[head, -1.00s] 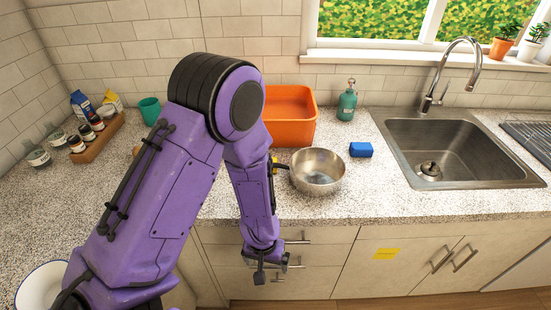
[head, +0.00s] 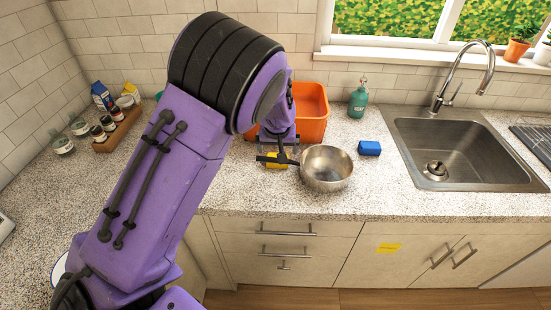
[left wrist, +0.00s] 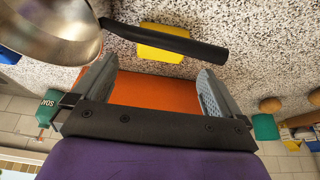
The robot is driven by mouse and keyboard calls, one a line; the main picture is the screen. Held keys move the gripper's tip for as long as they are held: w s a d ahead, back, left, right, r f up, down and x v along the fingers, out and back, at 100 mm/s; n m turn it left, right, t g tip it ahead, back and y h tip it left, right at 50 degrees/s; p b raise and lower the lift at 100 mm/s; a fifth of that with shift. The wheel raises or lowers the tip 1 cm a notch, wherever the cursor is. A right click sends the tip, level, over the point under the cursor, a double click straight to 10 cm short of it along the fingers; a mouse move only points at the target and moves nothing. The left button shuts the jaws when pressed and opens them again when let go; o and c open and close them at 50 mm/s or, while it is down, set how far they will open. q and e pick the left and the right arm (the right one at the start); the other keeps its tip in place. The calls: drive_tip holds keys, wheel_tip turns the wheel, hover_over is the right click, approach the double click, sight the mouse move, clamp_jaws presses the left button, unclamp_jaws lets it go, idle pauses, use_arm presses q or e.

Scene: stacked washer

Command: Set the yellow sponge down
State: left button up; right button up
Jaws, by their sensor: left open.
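The yellow sponge (head: 276,160) lies on the speckled counter, left of the steel pan (head: 326,168). In the left wrist view the sponge (left wrist: 158,53) is partly hidden by the pan's black handle (left wrist: 170,42), which crosses over it. My left gripper (head: 279,142) is over the counter by the sponge and handle, partly hidden by my own arm in the head view. In the left wrist view its two fingers (left wrist: 156,85) are wide apart with nothing between them, and the sponge lies beyond them. My right gripper is not in view.
An orange tub (head: 312,112) stands behind the sponge, with a green soap bottle (head: 358,100) beside it. A blue block (head: 369,148) lies right of the pan, before the sink (head: 455,150). A wooden rack of jars (head: 118,128) is at the left. The front counter edge is clear.

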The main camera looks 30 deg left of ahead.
use_arm(q)
drive_tip(key=p+x, duration=0.1)
drive_tip(key=x, duration=0.5)
drive_tip(key=shift+a+f, duration=0.15)
drive_tip(key=shift+f, duration=0.2)
drive_tip(key=c, duration=1)
drive_tip(key=shift+r, duration=0.1)
